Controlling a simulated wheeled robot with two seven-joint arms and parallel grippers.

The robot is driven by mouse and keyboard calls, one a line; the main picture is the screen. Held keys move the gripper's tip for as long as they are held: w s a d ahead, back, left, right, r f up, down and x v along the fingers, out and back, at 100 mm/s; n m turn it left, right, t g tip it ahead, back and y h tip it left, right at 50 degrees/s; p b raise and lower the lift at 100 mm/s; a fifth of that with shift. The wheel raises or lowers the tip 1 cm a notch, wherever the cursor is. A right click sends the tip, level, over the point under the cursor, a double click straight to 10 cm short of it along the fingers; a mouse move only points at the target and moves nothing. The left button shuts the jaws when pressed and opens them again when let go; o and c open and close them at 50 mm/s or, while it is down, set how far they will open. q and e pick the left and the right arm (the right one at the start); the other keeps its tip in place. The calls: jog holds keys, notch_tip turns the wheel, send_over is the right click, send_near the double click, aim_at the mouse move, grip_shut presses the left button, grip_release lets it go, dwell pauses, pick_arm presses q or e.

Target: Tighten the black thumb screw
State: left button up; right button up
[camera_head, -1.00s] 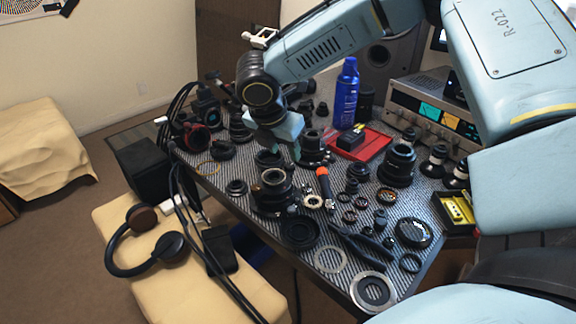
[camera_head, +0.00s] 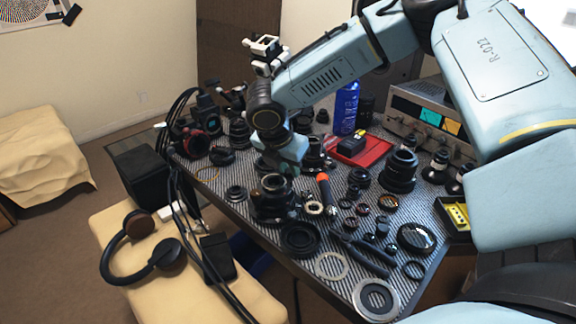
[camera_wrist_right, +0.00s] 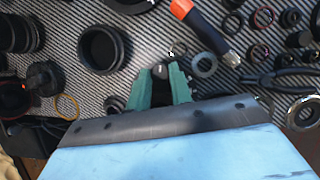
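My right gripper (camera_head: 289,166) points down among the lens parts at the left-middle of the table in the head view. In the right wrist view its green fingers (camera_wrist_right: 161,78) stand on either side of a small black knob, which looks like the black thumb screw (camera_wrist_right: 160,71). The knob fills the gap between the fingertips, so the gripper looks shut on it. What lies under the knob is hidden by the fingers. In the head view the screw is hidden by the gripper. My left gripper is not in view.
A black lens barrel (camera_wrist_right: 104,48) lies left of the fingers. An orange-handled screwdriver (camera_head: 324,188) and a metal ring (camera_wrist_right: 204,64) lie to the right. A red tray (camera_head: 372,153) and a blue can (camera_head: 346,108) stand behind. Many loose rings crowd the table's front.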

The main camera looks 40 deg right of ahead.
grip_shut()
jog(key=m+g+p, duration=0.1)
jog(key=m+p, duration=0.1)
jog(key=m, duration=0.2)
jog(key=shift+w, duration=0.15)
jog(key=m+g, duration=0.1)
jog(key=m, duration=0.1)
jog(key=shift+w+m+g+p, duration=0.1)
jog(key=shift+m+g+p, duration=0.2)
jog(key=shift+m+p, duration=0.1)
jog(key=shift+w+m, duration=0.1)
jog(key=shift+m, duration=0.7)
jog(key=shift+m+g+y, duration=0.3)
jog(key=shift+m+g, duration=0.2)
jog(key=shift+m, duration=0.2)
jog(key=shift+m+b, duration=0.4)
jog(key=shift+m, duration=0.4)
jog(key=shift+w+m+g, duration=0.1)
jog(key=shift+m+g, duration=0.2)
jog(key=shift+m, duration=0.1)
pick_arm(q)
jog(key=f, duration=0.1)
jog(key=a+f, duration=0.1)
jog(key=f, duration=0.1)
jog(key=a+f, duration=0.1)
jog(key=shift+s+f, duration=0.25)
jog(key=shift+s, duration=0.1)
